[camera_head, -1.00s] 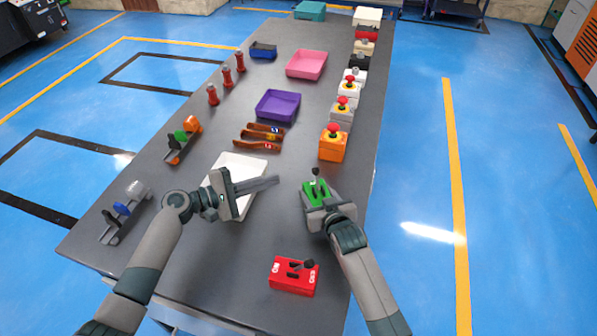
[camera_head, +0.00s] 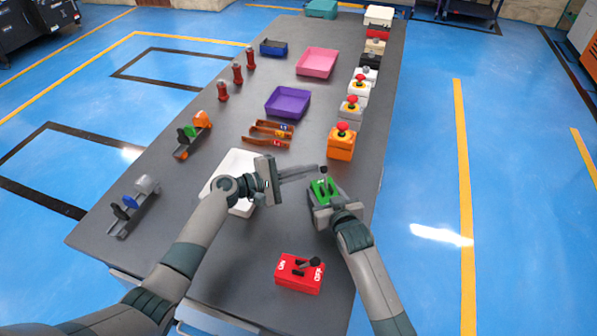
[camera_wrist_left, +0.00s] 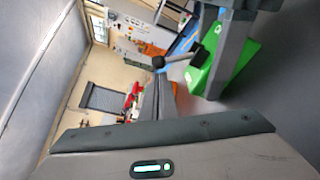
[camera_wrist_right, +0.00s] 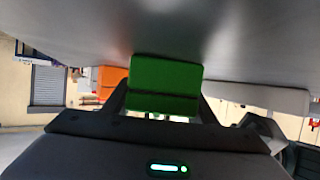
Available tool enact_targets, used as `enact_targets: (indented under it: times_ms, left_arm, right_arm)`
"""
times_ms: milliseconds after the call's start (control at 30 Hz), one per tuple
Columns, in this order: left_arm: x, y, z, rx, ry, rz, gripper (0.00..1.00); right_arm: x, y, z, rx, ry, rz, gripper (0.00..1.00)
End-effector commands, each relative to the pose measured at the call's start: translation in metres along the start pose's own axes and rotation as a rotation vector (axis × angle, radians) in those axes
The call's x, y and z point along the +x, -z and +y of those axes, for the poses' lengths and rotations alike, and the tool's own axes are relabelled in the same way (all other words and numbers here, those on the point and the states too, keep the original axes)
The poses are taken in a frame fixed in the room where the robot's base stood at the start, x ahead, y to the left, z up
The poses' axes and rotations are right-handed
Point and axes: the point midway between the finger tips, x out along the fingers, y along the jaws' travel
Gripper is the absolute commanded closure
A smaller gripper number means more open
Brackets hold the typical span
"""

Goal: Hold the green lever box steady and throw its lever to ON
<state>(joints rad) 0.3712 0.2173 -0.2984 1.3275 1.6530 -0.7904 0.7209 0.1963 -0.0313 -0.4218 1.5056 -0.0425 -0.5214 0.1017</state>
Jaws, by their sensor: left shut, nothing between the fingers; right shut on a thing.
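The green lever box (camera_head: 323,188) stands on the grey table, with its black-knobbed lever (camera_head: 323,171) pointing up. My right gripper (camera_head: 322,204) is shut on the box from the near side. The box also fills the middle of the right wrist view (camera_wrist_right: 165,78). My left gripper (camera_head: 312,171) is shut and empty, its fingers pointing right with their tips close beside the lever knob. In the left wrist view the knob (camera_wrist_left: 158,62) and rod stand just by the fingertips (camera_wrist_left: 160,86); I cannot tell whether they touch. The box's markings are not readable.
A red lever box (camera_head: 299,273) marked ON and OFF sits nearer. An orange box with a red button (camera_head: 341,143) stands beyond the green box. Purple (camera_head: 288,102) and pink trays lie farther back.

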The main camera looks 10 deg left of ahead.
Motion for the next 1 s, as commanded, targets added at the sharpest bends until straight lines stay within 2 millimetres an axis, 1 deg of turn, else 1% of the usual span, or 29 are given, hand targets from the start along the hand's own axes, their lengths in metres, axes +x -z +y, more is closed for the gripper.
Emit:
enact_targets:
  times_ms: [100,467,1000]
  left_arm:
    - [0.0026,-0.0002,0.0003,0.001,0.000,0.000,1.00]
    - [0.0022,-0.0004,0.0004,0.004,-0.001,0.000,1.00]
    - [0.0014,-0.0053,0.0022,0.074,-0.018,-0.001,1.00]
  right_arm:
    - [0.0000,0.0004,0.0001,0.000,0.000,0.001,0.80]
    - [0.0000,0.0003,0.0001,0.000,0.000,0.001,0.80]
    - [0.0000,0.0003,0.0001,0.000,0.000,0.000,0.80]
